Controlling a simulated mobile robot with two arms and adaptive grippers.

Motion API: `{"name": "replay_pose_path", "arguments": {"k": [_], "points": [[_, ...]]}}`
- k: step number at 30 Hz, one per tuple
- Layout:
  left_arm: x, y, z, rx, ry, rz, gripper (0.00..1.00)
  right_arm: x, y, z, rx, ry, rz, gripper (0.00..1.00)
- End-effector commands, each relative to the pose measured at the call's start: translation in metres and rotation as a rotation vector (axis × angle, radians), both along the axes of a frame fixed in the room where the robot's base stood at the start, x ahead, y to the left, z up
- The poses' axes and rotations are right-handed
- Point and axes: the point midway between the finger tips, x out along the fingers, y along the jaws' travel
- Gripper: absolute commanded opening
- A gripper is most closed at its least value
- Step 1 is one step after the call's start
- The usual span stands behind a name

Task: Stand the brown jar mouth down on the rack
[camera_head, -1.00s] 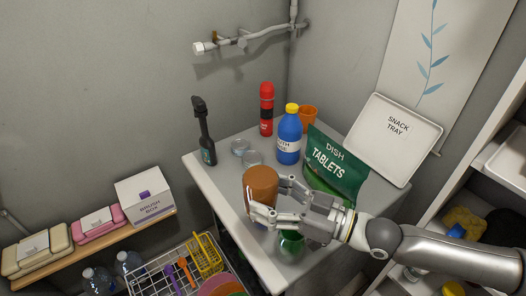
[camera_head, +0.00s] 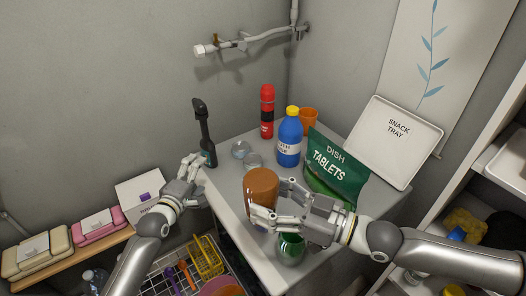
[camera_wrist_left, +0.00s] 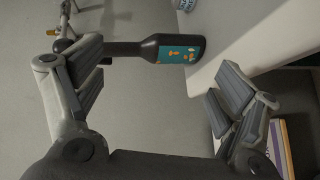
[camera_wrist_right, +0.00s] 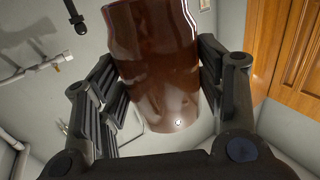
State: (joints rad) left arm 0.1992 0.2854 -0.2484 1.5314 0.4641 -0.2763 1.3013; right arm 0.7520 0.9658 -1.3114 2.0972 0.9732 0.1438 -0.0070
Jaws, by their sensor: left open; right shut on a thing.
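The brown jar (camera_head: 261,186) is held above the front of the grey counter (camera_head: 235,205). My right gripper (camera_head: 272,203) is shut on it, with fingers on both sides. In the right wrist view the glossy brown jar (camera_wrist_right: 158,70) sits between the fingers; I cannot tell which end is its mouth. A white wire rack (camera_head: 158,262) with utensils, a yellow basket and plates is at the lower left, partly hidden by my left arm. My left gripper (camera_head: 199,164) is open and empty beside a dark bottle (camera_head: 205,140), which also shows in the left wrist view (camera_wrist_left: 175,49).
A red bottle (camera_head: 267,110), blue bottle (camera_head: 289,140), orange cup (camera_head: 308,121), green dish tablets pouch (camera_head: 335,165), green cup (camera_head: 291,248) and small glasses (camera_head: 242,149) crowd the counter. A white brush box (camera_head: 135,190) stands left on a wooden shelf. A snack tray (camera_head: 395,140) leans behind.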

Motion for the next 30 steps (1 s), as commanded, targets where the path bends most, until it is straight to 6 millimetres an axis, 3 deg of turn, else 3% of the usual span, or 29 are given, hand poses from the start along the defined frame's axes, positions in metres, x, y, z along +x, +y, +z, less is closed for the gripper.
{"name": "replay_pose_path", "arguments": {"k": [1,6,13,21,27,30], "points": [[0.011,-0.020,0.027,-0.030,-0.010,-0.039,0.88,0.000,0.000,0.001,0.001,-0.002,0.000,0.33],[0.026,-0.089,0.093,-0.099,0.022,-0.190,0.88,0.000,0.000,0.001,0.001,-0.002,0.000,0.33],[0.013,-0.175,0.174,-0.103,0.085,-0.408,0.88,0.000,0.000,0.001,0.001,-0.002,0.000,0.33],[-0.039,-0.253,0.243,0.012,0.185,-0.649,0.88,0.000,0.000,0.001,0.001,-0.002,0.000,0.33],[-0.092,-0.288,0.272,0.179,0.273,-0.785,0.88,0.000,0.000,0.001,0.001,-0.002,0.000,0.33],[-0.119,-0.295,0.280,0.284,0.320,-0.834,0.88,0.000,0.000,0.001,0.001,-0.002,0.000,0.33]]}}
